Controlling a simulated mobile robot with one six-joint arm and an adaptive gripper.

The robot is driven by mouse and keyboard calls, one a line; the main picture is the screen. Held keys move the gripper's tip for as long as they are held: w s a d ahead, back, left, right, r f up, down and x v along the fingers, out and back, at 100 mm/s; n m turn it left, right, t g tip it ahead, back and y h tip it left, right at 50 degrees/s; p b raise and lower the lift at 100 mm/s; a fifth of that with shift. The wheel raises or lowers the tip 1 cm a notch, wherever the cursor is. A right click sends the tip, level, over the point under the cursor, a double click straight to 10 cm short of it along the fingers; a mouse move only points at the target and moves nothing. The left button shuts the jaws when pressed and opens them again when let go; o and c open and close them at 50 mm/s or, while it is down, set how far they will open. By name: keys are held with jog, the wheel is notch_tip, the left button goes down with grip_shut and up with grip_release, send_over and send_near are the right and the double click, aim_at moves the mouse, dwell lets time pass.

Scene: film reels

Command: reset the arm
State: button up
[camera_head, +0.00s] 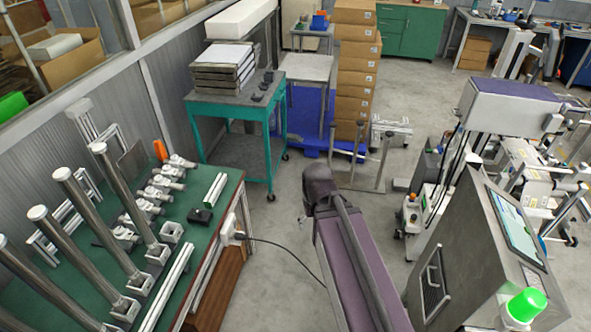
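My arm (355,262) shows in the head view, running from the bottom edge up to a dark, rounded joint (322,185) near the middle of the picture. I cannot make out my gripper's fingers. No held object shows, and no film reel can be made out.
The green-topped bench (200,238) at left carries upright metal posts (125,190) and clamps. A grey machine with a screen (515,228) and green lamp (526,303) stands close at right. Behind are a teal cart (236,116) and stacked cartons (354,62). A cable (285,250) crosses the floor.

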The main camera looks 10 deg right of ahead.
notch_tip(320, 180, down, 6)
jog(key=b, duration=0.5)
jog(key=shift+b, duration=0.4)
jog(key=c, duration=0.4)
jog(key=shift+c, duration=0.2)
